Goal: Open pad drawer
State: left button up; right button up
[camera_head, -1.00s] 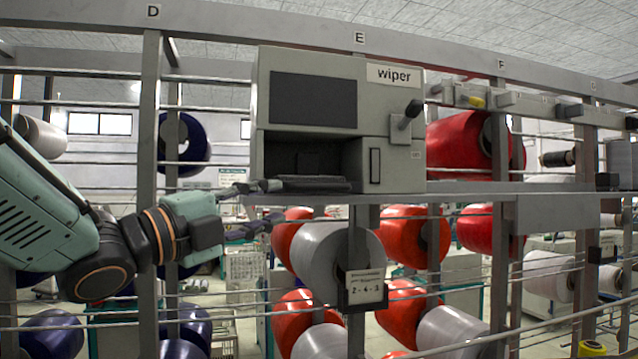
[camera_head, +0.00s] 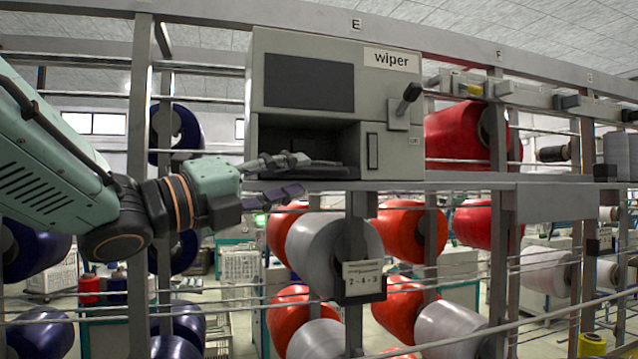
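A grey box labelled "wiper" (camera_head: 392,60) sits on the rack shelf (camera_head: 455,177), with a dark panel at top left and a black-knobbed lever (camera_head: 408,98) at right. Below the panel is an open dark recess (camera_head: 300,142). A thin dark flat piece (camera_head: 325,172) lies at its bottom, partly hidden by a finger; I cannot tell if it is the drawer or a pad. My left gripper (camera_head: 300,177) is open and empty. Its upper finger is in front of the recess mouth, and its lower finger is lower, near the shelf's front edge. My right gripper is not in view.
A grey bobbin (camera_head: 318,245) and a numbered tag (camera_head: 363,279) hang just under the shelf. Red bobbins (camera_head: 412,232) are beside them. Rack posts and thin horizontal rails cross the view. A red bobbin (camera_head: 455,135) is right of the box.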

aim_at(315, 170)
pick_arm(q)
jog(key=b+x, duration=0.2)
jog(key=x, duration=0.1)
jog(key=shift+f+b, duration=0.15)
jog(key=shift+b, duration=0.2)
jog(key=shift+w+d+r+p, duration=0.25)
jog(key=shift+d+p, duration=0.05)
jog(key=shift+d, duration=0.15)
jog(key=shift+w+d+r+p, duration=0.25)
jog(key=shift+d+p, duration=0.05)
jog(key=shift+d, duration=0.15)
jog(key=shift+w+d, duration=0.15)
jog(key=shift+w, duration=0.05)
jog(key=shift+w+f, duration=0.1)
jog(key=shift+w, duration=0.15)
jog(key=shift+s, duration=0.1)
jog(key=shift+s, duration=0.1)
jog(key=c, duration=0.3)
grip_shut()
